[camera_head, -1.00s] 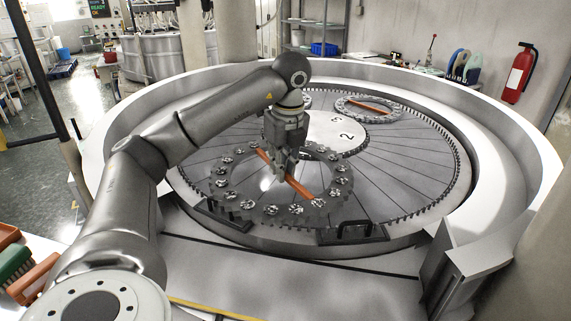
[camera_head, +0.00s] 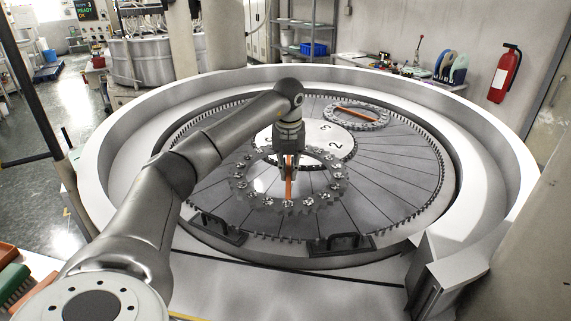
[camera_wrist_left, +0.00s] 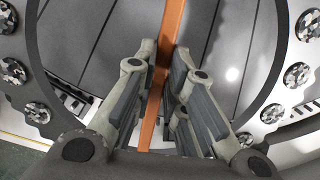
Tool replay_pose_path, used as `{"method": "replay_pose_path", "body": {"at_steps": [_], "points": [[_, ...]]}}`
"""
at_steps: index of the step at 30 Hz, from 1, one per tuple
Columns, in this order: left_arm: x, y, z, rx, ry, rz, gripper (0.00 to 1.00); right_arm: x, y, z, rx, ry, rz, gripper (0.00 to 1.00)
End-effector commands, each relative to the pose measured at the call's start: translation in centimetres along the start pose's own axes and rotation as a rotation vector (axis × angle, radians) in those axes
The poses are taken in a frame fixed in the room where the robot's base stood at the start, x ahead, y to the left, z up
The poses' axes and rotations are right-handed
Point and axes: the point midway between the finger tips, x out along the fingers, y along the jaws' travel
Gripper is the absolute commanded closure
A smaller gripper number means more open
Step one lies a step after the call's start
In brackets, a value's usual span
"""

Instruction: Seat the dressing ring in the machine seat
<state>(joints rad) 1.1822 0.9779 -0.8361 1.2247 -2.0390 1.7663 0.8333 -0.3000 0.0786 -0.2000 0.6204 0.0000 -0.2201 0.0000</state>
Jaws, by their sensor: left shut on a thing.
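The dressing ring (camera_head: 339,181) is a grey toothed ring with round speckled pads and an orange bar (camera_head: 289,190) across its middle. It is over the near part of the segmented lapping plate (camera_head: 390,172); its far side overlaps the numbered central disc (camera_head: 312,137). My left gripper (camera_head: 289,167) points down, shut on the orange bar; the wrist view shows its fingers on both sides of the bar (camera_wrist_left: 172,28). I cannot tell whether the ring touches the plate. The seat is not clearly distinguishable. My right gripper is not in view.
A similar ring with an orange bar (camera_head: 357,115) lies at the plate's back right. Two black handles (camera_head: 340,243) (camera_head: 218,229) are at the machine's near edge. A raised pale rim (camera_head: 470,130) surrounds the plate. The plate's right side is clear.

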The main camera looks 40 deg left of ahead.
Motion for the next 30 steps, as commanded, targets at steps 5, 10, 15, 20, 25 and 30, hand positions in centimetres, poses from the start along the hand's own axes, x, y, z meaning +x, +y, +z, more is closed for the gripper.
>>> {"method": "replay_pose_path", "body": {"at_steps": [5, 10, 15, 20, 25, 30], "points": [[0.9, -0.1, 1.3, 0.095, -0.003, -0.019, 1.00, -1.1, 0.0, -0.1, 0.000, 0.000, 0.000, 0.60], [1.7, 0.0, 1.8, 0.149, -0.004, -0.029, 1.00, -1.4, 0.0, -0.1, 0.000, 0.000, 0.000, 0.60], [2.0, 0.0, 1.9, 0.167, -0.005, -0.031, 1.00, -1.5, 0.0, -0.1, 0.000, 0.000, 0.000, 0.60], [2.0, 0.0, 2.0, 0.167, -0.005, -0.031, 1.00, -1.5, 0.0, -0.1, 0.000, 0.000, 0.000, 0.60], [2.0, 0.0, 2.0, 0.167, -0.006, -0.030, 1.00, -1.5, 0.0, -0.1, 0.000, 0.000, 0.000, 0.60], [2.3, 0.0, 1.9, 0.167, -0.006, -0.028, 1.00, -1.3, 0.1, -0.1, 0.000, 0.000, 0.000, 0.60]]}}
